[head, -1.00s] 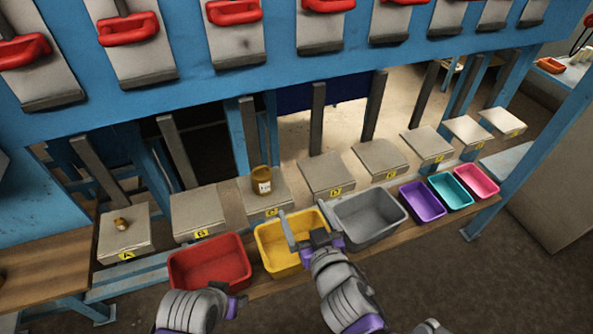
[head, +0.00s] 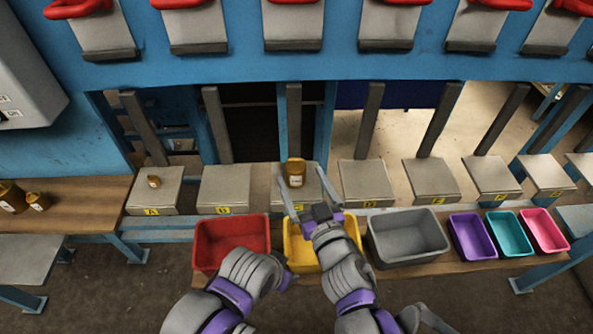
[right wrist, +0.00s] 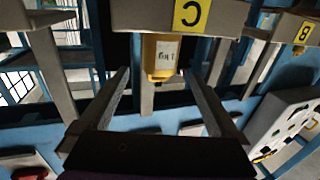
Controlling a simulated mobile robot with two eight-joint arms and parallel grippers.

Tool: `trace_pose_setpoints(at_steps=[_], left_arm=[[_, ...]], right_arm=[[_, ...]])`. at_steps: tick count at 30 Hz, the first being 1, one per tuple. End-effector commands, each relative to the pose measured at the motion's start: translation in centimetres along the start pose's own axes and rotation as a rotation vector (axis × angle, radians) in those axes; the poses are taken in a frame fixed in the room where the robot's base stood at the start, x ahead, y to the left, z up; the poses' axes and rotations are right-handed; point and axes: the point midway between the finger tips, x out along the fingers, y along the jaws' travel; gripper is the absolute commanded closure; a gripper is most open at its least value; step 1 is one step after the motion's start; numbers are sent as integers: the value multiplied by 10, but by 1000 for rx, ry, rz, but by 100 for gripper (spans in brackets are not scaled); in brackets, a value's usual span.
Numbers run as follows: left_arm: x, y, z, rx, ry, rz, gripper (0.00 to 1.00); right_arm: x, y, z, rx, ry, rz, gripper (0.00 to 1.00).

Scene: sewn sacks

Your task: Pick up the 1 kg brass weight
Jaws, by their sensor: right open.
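A brass weight (head: 295,172) with a white label stands upright on the grey platform marked C (head: 283,205). It also shows, upside down, in the right wrist view (right wrist: 161,56), between the lines of my fingers; the label is hard to read. My right gripper (head: 302,176) is open and empty, its fingers pointing at this weight. The fingertips appear on either side of it, with no contact visible; how far they reach around it is unclear. My left gripper (head: 286,279) is low by the red and yellow bins, its fingers not clear.
A smaller brass weight (head: 153,181) stands on platform A (head: 148,202). Brass weights also stand on the wooden table (head: 90,192) at left. A red bin (head: 232,228), a yellow bin (head: 292,255) and a grey bin (head: 408,237) line the front shelf. A blue beam (head: 230,68) spans above.

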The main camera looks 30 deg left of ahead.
Motion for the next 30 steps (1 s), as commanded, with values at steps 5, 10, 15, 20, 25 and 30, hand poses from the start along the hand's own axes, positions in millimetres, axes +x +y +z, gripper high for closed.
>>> trace_pose_setpoints(at_steps=[5, 10, 15, 20, 25, 30], left_arm=[[-1, 0, 0, 0, 0, 0, 41], [-3, 0, -2, 0, 1, 0, 41], [-4, 0, -2, 0, 1, 0, 41], [-3, 0, -2, 0, 1, 0, 41], [-3, 0, -2, 0, 1, 0, 41], [-3, 0, -2, 0, 1, 0, 41]], right_arm=[[18, 0, 2, 1, 0, 0, 3], [43, 0, 4, 1, -1, 1, 3], [53, 0, 4, 0, -1, 2, 3], [53, 0, 4, 0, -1, 2, 3], [53, 0, 4, 0, -1, 2, 28], [53, 0, 4, 0, -1, 2, 59]])
